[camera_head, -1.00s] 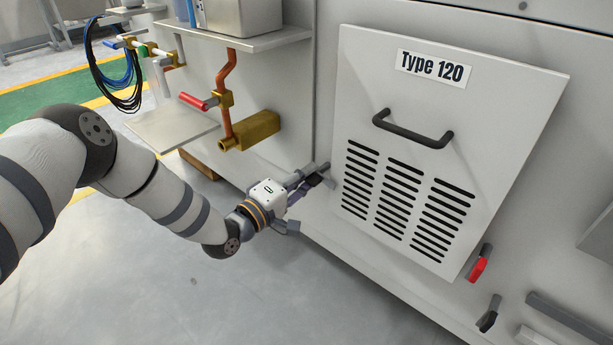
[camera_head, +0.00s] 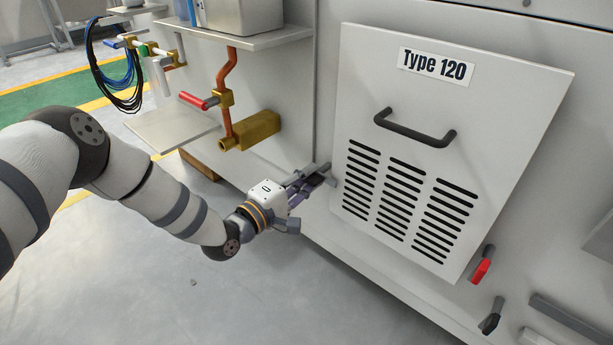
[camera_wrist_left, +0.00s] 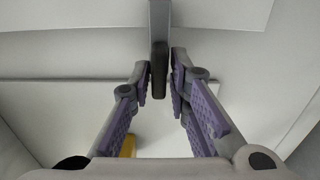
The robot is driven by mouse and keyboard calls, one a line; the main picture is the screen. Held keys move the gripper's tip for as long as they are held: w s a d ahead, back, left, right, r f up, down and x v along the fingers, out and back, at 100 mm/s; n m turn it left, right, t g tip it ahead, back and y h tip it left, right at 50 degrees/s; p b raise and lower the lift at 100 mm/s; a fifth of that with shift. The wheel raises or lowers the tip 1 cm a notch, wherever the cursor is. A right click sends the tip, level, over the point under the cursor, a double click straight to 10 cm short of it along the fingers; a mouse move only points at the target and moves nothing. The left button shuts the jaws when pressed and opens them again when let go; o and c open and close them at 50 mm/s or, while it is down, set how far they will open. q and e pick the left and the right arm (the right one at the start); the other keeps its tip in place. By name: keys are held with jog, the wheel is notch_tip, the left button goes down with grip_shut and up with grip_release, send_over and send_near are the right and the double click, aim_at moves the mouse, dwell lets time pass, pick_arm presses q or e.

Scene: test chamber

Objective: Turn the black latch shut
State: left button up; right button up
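A dark latch handle (camera_wrist_left: 160,66) stands between the fingertips of my left gripper (camera_wrist_left: 160,78) in the left wrist view. Narrow gaps seem to show on both sides of it, so the fingers are around it rather than clearly pressing on it. In the head view my left gripper (camera_head: 318,178) is at the lower left edge of the white "Type 120" panel (camera_head: 460,110), and its fingers largely hide that latch. Another black-handled latch (camera_head: 491,318) is at the lower right, below the panel. My right gripper is not in view.
A red-handled latch (camera_head: 481,268) is at the panel's lower right corner. The panel carries a black pull handle (camera_head: 415,130) and vent slots. A brass valve block (camera_head: 250,131) and a red lever (camera_head: 193,101) are left of the panel. The floor below my arm is clear.

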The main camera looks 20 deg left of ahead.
pick_arm(q)
jog(key=shift+o, duration=0.7)
jog(key=v, duration=1.2)
